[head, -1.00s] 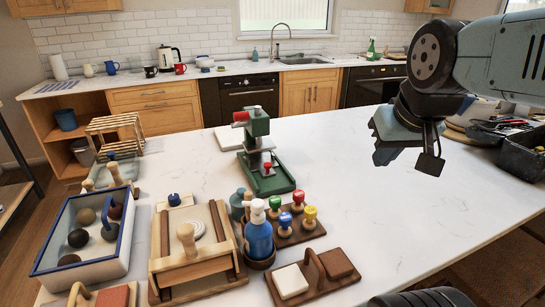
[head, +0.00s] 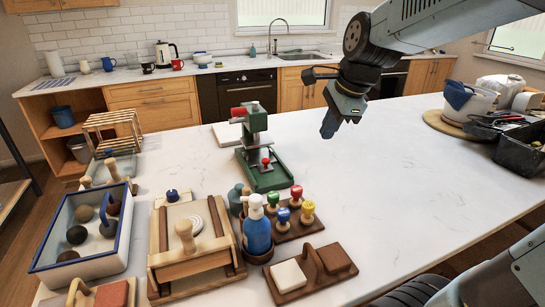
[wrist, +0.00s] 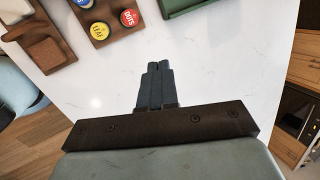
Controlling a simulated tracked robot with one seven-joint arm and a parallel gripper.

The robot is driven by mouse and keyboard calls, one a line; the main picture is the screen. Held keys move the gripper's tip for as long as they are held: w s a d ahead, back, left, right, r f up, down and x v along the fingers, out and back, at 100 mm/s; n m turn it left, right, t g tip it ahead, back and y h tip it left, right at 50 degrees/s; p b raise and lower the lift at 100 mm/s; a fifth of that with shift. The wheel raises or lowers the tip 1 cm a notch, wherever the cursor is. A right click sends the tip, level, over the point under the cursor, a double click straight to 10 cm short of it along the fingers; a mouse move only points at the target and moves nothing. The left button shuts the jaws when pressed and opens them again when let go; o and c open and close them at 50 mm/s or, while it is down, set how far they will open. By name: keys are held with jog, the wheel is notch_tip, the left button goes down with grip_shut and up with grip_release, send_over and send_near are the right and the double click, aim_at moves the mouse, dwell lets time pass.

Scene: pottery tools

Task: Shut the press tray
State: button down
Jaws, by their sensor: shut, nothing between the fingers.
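The green press (head: 255,122) stands upright on the white worktop, with a red part at its top left. Its green tray (head: 268,180) sticks out toward the front at the press's foot, with a small red knob above it. In the wrist view, only a green edge (wrist: 186,8) shows at the top; the rest of the press is out of that picture. My gripper (head: 328,132) is in the air to the right of the press, apart from it and pointing down. In the wrist view, its fingers (wrist: 158,68) are together and empty over bare worktop.
Colored stamps (head: 295,212) on a wooden rack, a blue pump bottle (head: 257,228) and a wooden holder (head: 312,272) stand in front of the press. A blue-rimmed box (head: 50,245) is at left. A dark bin (head: 522,150) is at far right. The worktop right of the press is clear.

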jog(key=w+a+f+m+g, duration=0.1)
jog(key=w+a+f+m, duration=0.3)
jog(key=w+a+m, duration=0.45)
jog(key=m, duration=0.3)
send_near(271, 167)
jog(key=shift+n, duration=0.25)
jog(key=s+f, duration=0.1)
jog(key=s+d+f, duration=0.1)
jog(key=s, duration=0.1)
jog(key=shift+d+f, duration=0.25)
jog(key=shift+f, duration=0.15)
jog(key=shift+w+a+f, duration=0.25)
jog(key=shift+w+a, duration=0.2)
jog(key=shift+w, duration=0.1)
jog(key=shift+w+a+f, duration=0.25)
jog(key=shift+w+a, duration=0.25)
jog(key=shift+w+a+f, duration=0.1)
jog(key=shift+w+a, duration=0.35)
jog(key=shift+w+a, duration=0.15)
jog(key=shift+w, duration=0.45)
jog(key=shift+w+a, duration=0.15)
jog(key=shift+w, duration=0.4)
